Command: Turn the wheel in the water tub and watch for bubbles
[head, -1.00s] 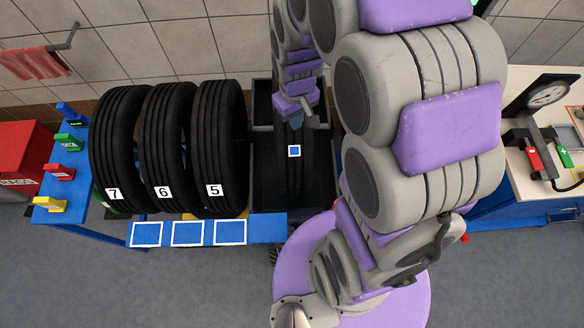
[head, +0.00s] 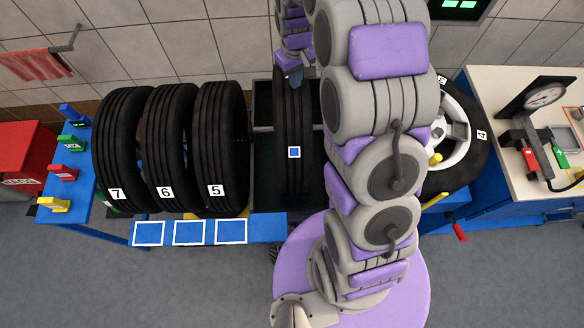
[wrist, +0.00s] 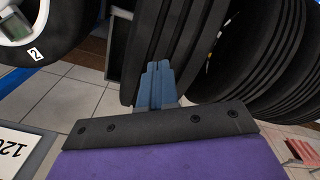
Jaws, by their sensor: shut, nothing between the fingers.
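The wheel in the tub (head: 292,125) is a black tyre standing upright, with a blue, white-edged square on its tread. The dark tub (head: 262,180) surrounds its lower part. I cannot make out water or bubbles. My gripper (head: 293,77) is at the far upper part of this tyre. In the wrist view my gripper (wrist: 157,72) shows its blue-grey fingers shut together and empty, in front of a black tyre tread (wrist: 145,45). I cannot tell whether they touch it.
Tyres marked 7 (head: 118,150), 6 (head: 165,150) and 5 (head: 220,150) stand left of the tub on a blue rack. A white-rimmed wheel marked 4 (head: 468,150) lies right of my arm. A bench with a gauge (head: 543,96) stands at far right. The tiled wall is close behind.

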